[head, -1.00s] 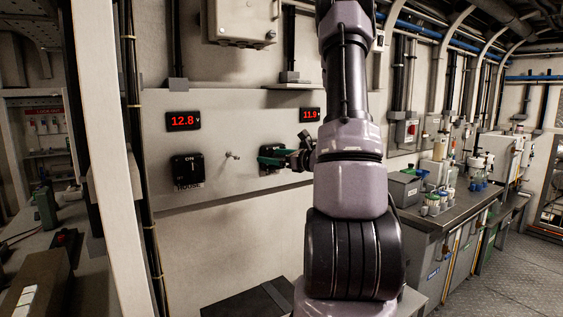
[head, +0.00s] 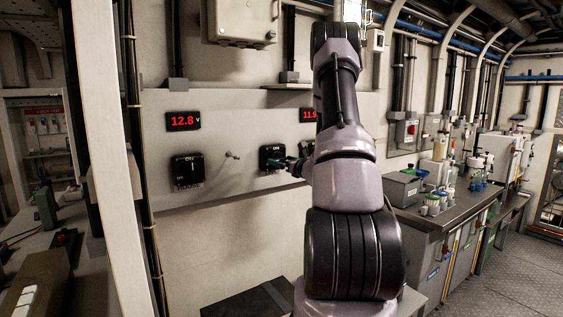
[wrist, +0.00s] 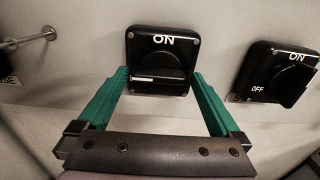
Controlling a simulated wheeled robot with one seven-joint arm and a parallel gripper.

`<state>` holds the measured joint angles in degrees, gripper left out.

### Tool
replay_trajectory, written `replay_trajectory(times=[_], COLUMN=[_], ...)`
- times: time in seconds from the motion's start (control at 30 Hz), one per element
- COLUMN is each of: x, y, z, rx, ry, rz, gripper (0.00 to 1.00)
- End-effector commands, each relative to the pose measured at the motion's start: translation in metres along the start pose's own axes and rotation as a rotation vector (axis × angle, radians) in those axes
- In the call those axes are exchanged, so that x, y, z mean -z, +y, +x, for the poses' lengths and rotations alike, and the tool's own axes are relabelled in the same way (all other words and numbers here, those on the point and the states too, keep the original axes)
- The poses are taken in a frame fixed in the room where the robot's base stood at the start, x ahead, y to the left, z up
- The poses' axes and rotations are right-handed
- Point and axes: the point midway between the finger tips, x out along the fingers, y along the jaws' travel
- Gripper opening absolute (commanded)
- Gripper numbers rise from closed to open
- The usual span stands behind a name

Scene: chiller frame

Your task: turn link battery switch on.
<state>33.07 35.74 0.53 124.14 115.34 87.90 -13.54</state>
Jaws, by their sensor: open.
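The black middle switch (wrist: 160,50), marked ON at its top, is centred ahead of my gripper in the wrist view. A white line runs level across its knob. Its lower label is hidden, so I cannot read its name. The switch also shows on the wall panel in the head view (head: 271,153), partly covered. My gripper (wrist: 160,74) is open, with one green finger on each side of the switch's lower part and nothing held. Whether the fingers touch it I cannot tell. In the head view the gripper (head: 288,164) is small and partly behind my arm.
The HOUSE switch (head: 187,171) is at the left, its mark upright toward ON. A thin metal peg (head: 232,155) sticks out between the switches. Another ON/OFF switch (wrist: 280,72) is close on the right. A white post (head: 105,150) stands left of the panel.

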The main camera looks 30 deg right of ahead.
Motion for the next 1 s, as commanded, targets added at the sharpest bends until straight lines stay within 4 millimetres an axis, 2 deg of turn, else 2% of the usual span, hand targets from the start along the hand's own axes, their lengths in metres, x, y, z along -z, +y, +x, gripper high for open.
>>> replay_trajectory(times=[0.13,0.37,0.47,0.5,0.57,0.83,1.0], x=[0.0,-0.0002,-0.0002,-0.0002,-0.0002,-0.0002,-0.0003], y=[0.0,0.0001,0.0002,0.0002,0.0002,0.0001,0.0], z=[0.0068,0.0073,0.0072,0.0071,0.0071,0.007,0.0069], rx=[0.001,0.001,0.0,0.0,0.0,0.0,0.0], ry=[0.0,0.0,0.0,0.0,0.0,0.0,0.0], rz=[0.001,0.001,0.001,0.001,0.001,0.027,0.1], gripper=[1.0,1.0,0.66,0.5,0.29,0.29,0.29])
